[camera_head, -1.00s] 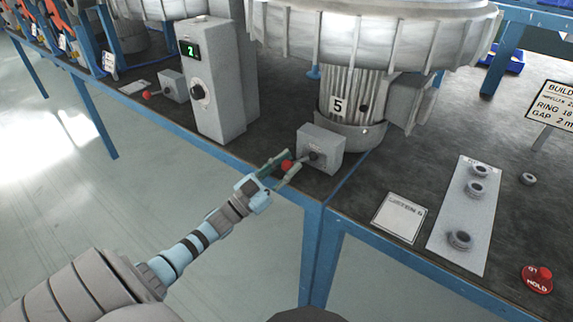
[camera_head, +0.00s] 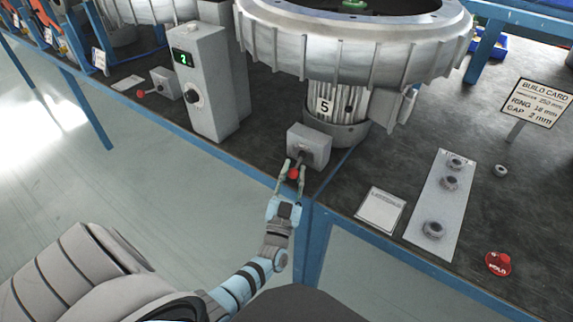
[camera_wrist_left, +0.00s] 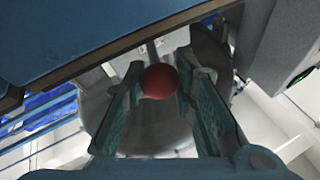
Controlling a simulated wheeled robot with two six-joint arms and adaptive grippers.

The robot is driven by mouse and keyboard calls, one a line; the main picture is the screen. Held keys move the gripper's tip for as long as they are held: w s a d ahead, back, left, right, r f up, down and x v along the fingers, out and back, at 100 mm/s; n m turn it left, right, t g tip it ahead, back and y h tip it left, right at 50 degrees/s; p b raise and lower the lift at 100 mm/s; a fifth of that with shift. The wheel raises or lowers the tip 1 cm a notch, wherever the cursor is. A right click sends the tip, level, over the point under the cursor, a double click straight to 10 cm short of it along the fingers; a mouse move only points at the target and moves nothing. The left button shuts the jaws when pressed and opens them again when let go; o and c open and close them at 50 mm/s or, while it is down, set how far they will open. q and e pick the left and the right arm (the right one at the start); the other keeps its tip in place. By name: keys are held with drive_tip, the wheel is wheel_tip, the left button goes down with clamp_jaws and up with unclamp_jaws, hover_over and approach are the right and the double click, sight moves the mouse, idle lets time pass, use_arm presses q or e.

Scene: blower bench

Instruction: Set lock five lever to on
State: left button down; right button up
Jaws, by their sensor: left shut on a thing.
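The lock five box (camera_head: 310,143) is a small grey block at the bench's front edge, before the blower housing marked 5 (camera_head: 352,102). Its lever (camera_head: 301,158) points out toward the front, slightly left, and ends in a red ball knob (camera_head: 293,174). My left gripper (camera_head: 291,170) is shut on the knob, with a finger on each side. In the left wrist view the knob (camera_wrist_left: 159,81) sits between the two green-grey fingers. Any wording on the box is too small to read. My right gripper is out of view.
A grey cabinet with a green display reading 2 (camera_head: 205,85) stands left of the box. Another red-knobbed lever box (camera_head: 166,84) is further left. To the right are a white label card (camera_head: 381,209), a pale plate with rings (camera_head: 440,205) and a red hold disc (camera_head: 498,263).

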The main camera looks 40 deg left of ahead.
use_arm(q)
drive_tip(key=shift+w+d+n+g+y, duration=0.15)
drive_tip(key=shift+d+n+g+y, duration=0.35)
drive_tip(key=shift+y, duration=0.45)
drive_tip(key=shift+w+d+n+g+y, duration=0.2)
drive_tip(key=shift+n+g+y, duration=0.3)
drive_tip(key=shift+n+y, duration=0.35)
drive_tip(key=shift+y, duration=0.3)
drive_tip(key=c, duration=1.3)
unclamp_jaws()
drive_tip(key=shift+d, duration=0.1)
wheel_tip(320, 180, up, 10)
